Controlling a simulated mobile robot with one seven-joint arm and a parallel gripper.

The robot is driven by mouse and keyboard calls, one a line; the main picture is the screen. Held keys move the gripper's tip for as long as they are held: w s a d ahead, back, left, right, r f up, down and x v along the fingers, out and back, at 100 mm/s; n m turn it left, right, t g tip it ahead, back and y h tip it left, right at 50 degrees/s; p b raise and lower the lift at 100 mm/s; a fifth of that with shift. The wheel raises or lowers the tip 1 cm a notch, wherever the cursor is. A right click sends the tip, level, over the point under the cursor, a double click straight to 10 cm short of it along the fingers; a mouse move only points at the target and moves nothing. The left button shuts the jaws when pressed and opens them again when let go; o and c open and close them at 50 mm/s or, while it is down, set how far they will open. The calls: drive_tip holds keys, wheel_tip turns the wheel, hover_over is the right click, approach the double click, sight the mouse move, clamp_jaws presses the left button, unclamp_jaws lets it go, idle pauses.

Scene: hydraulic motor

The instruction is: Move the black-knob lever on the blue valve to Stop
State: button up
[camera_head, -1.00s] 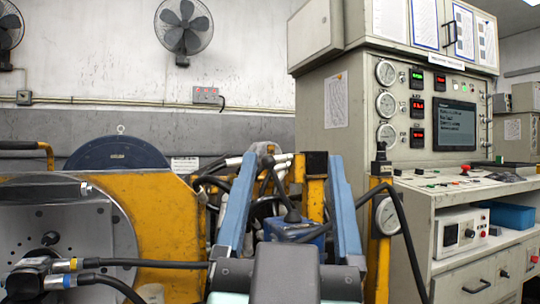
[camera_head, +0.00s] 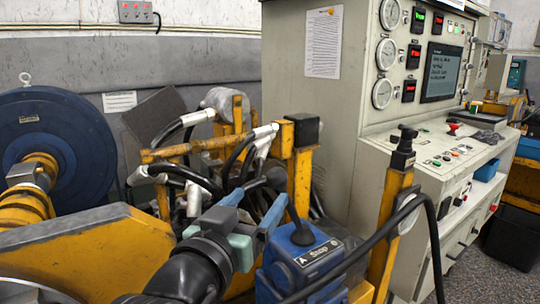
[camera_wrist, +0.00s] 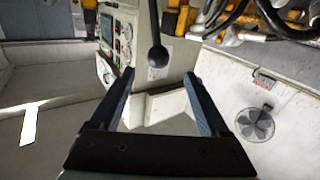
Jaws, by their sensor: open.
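The blue valve (camera_head: 300,262) is at the lower middle of the head view, with a label (camera_head: 318,252) reading "A Stop" on its top. Its lever (camera_head: 293,215) leans up and left, and the black knob (camera_head: 277,178) is at its upper end. In the wrist view the knob (camera_wrist: 158,56) hangs upside down in the picture, between the blue fingertips and slightly beyond them. My gripper (camera_head: 276,207) is open, its fingers close to the lever near the knob. Both fingers of my gripper (camera_wrist: 160,74) show apart in the wrist view, with no visible contact.
Black hoses and a yellow frame (camera_head: 303,175) crowd behind the valve. A black cable (camera_head: 375,247) crosses in front of it. A yellow post (camera_head: 390,235) and the control console (camera_head: 435,160) stand to the right. A blue disc (camera_head: 60,140) is at left.

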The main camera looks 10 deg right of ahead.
drive_tip(key=x, duration=1.2)
drive_tip(key=shift+d, duration=0.15)
drive_tip(key=shift+w+r, duration=0.1)
clamp_jaws()
